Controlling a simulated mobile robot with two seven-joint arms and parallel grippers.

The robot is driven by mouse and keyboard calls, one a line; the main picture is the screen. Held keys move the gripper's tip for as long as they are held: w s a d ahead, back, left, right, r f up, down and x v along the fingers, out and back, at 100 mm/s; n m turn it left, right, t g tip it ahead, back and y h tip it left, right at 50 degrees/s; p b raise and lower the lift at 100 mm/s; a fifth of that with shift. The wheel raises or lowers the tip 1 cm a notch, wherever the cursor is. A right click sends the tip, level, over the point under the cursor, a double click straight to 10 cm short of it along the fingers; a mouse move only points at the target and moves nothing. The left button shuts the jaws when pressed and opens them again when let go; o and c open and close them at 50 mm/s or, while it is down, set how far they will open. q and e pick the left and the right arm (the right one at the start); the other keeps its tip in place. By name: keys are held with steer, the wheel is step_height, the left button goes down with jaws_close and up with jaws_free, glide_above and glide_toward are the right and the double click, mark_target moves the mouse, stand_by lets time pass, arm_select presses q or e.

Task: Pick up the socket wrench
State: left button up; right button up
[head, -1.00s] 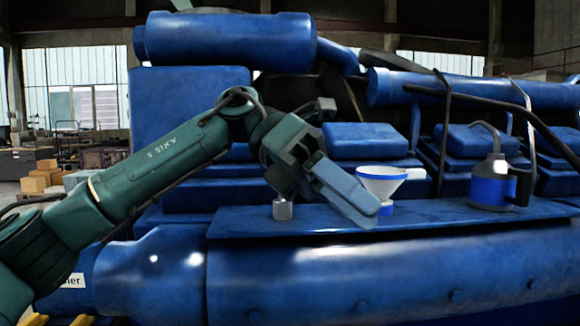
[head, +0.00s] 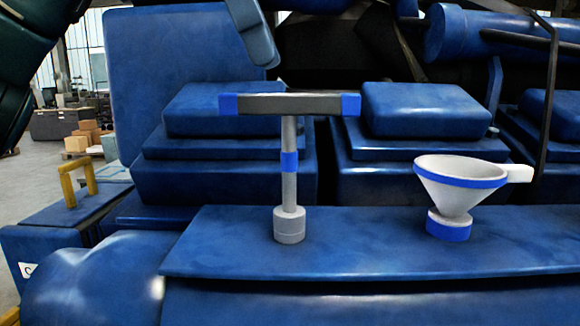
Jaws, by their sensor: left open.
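The socket wrench (head: 289,165) stands upright on the blue engine ledge. It has a grey socket at its foot, a thin shaft with a blue band, and a dark crossbar handle with blue ends on top. My right gripper is not in view.
A white funnel (head: 460,185) with a blue band stands on the same ledge (head: 350,250) to the right. Blue engine blocks rise behind the wrench. The ledge between wrench and funnel is clear.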

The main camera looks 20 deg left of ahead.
mark_target(289, 114)
arm_select(q)
steer(key=x, duration=0.4)
steer(key=shift+w, duration=0.1)
steer(key=x, duration=0.4)
steer(key=shift+w+a+f, duration=0.1)
steer(key=shift+w+f, duration=0.05)
steer(key=shift+w, duration=0.2)
steer(key=shift+d+f, duration=0.2)
steer(key=shift+f, duration=0.3)
steer(key=shift+c, duration=0.5)
jaws_close()
